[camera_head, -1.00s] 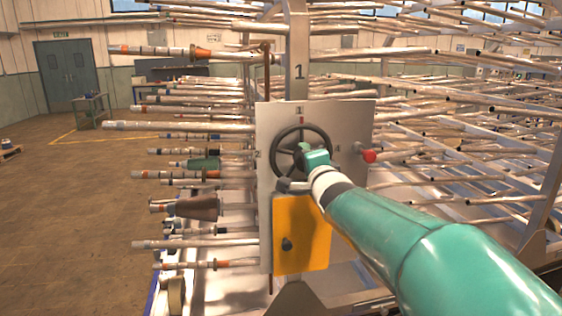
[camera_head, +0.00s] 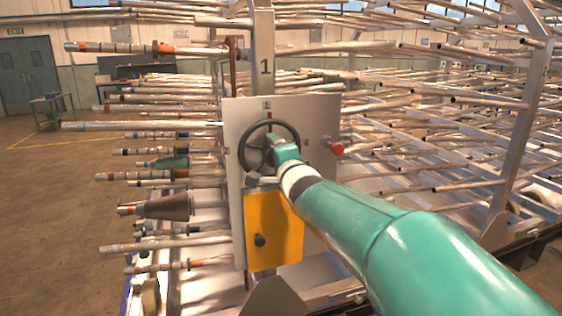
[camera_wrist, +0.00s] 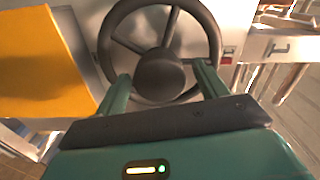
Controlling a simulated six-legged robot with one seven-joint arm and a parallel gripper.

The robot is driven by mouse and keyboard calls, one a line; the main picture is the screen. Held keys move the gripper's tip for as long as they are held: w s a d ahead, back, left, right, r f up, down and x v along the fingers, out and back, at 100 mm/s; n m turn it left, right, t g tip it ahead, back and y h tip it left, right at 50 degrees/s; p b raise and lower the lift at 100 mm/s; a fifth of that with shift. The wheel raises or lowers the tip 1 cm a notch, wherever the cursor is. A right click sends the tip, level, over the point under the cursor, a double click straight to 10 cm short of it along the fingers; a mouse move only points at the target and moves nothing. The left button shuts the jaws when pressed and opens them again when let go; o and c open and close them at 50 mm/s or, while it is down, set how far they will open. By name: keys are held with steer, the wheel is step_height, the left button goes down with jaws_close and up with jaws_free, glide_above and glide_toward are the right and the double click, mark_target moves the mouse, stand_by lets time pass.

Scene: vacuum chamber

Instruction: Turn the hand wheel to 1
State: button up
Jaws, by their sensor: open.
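The dark hand wheel (camera_head: 269,124) is mounted on a pale upright panel (camera_head: 318,115). In the head view my green arm reaches to it and covers its lower right part. In the wrist view the wheel (camera_wrist: 116,26) shows its rim, spokes and large round hub (camera_wrist: 159,75). My gripper (camera_wrist: 166,78) is open, with one green finger on each side of the hub, near the lower rim. I cannot tell whether the fingers touch the wheel. A red mark shows on the panel above the wheel, below a small label.
A yellow box (camera_head: 274,229) with a dark knob sits below the wheel. A red knob (camera_head: 337,149) sticks out at the panel's right. Many pipes and rods project left and right of the panel. Open floor (camera_head: 50,220) lies to the left.

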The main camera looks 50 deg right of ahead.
steer(key=v, duration=1.3)
steer(key=shift+s+a, duration=0.15)
steer(key=shift+s, duration=0.15)
steer(key=w+a+f+n+g+y, duration=0.2)
steer(key=a+f+n+y, duration=0.1)
steer(key=a+f+n, duration=0.4)
steer(key=w+a+f+n+g+y, duration=0.25)
steer(key=a+f+n, duration=0.2)
steer(key=a, duration=0.45)
steer(key=s+a+f+n+g+y, duration=0.2)
steer(key=a+f+n, duration=0.1)
steer(key=a+n, duration=0.2)
steer(key=s+a+f+n+g+y, duration=0.1)
steer(key=s+a+f+n+g, duration=0.2)
steer(key=a, duration=0.5)
steer(key=shift+s+f+n+y, duration=0.3)
steer(key=shift+f+n, duration=0.55)
steer(key=shift+n, duration=0.4)
